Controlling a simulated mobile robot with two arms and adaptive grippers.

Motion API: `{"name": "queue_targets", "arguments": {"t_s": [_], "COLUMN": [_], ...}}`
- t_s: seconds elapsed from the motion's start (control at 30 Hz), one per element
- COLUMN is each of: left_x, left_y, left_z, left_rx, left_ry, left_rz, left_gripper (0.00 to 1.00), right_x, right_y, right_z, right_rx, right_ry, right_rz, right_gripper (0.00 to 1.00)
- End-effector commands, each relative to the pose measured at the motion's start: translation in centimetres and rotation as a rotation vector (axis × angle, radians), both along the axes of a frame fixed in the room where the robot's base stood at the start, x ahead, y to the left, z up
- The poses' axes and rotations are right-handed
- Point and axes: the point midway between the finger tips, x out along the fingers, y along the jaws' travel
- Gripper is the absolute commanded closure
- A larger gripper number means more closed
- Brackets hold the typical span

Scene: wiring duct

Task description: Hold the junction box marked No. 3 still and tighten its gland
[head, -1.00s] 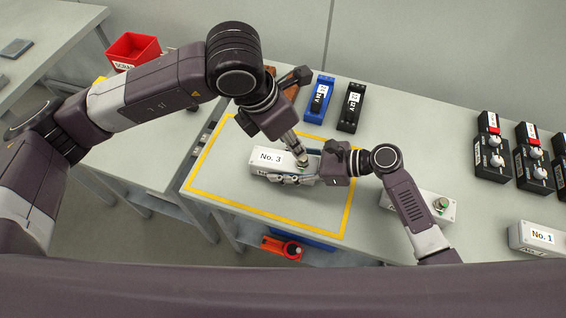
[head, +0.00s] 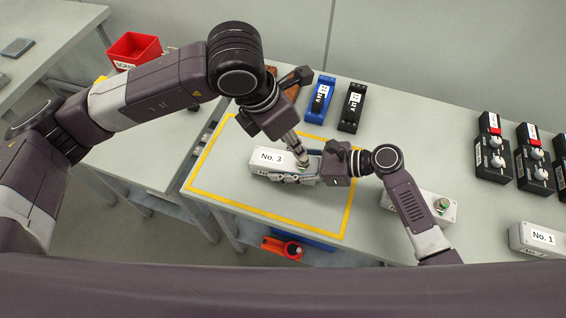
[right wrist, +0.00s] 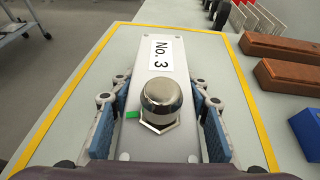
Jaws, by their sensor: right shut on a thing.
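The junction box No. 3 (head: 262,169) is a light grey box lying inside the yellow outline on the table. It also shows in the right wrist view (right wrist: 188,62). Its gland, a shiny metal dome on a hex base (right wrist: 160,97), stands on its top face near the right wrist camera, with a small green mark beside it. My right gripper (right wrist: 160,125) is shut on the box, with a blue pad along each side. My left gripper (head: 303,160) points down at the gland end of the box in the head view. Its fingertips are too small to tell their opening.
A second grey box with a gland (head: 446,214) stands partly behind my right forearm. Box No. 1 (head: 541,237) is at the right edge. Blue (head: 320,98) and black (head: 351,106) devices stand at the back. A red scrap bin (head: 134,48) is far left.

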Motion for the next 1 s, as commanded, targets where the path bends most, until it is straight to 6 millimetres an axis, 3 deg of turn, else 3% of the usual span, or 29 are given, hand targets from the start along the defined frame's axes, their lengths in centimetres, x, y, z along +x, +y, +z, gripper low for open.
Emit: {"name": "queue_targets", "arguments": {"t_s": [0.3, 0.47, 1.0], "left_x": [0.1, 0.6, 3.7], "left_y": [0.0, 0.2, 1.3], "left_z": [0.0, 0.0, 0.9], "left_rx": [-0.001, -0.021, -0.114], "left_ry": [0.006, 0.064, 0.547], "left_rz": [0.012, 0.139, 1.199], "left_gripper": [0.73, 0.73, 0.73], "right_x": [0.0, 0.0, 0.0], "right_y": [0.0, 0.0, 0.0], "right_z": [0.0, 0.0, 0.0], "right_rx": [-0.001, -0.001, 0.0], "right_ry": [0.0, 0.0, 0.0], "right_rz": [0.0, 0.0, 0.0], "right_gripper": [0.88, 0.88, 0.88]}}
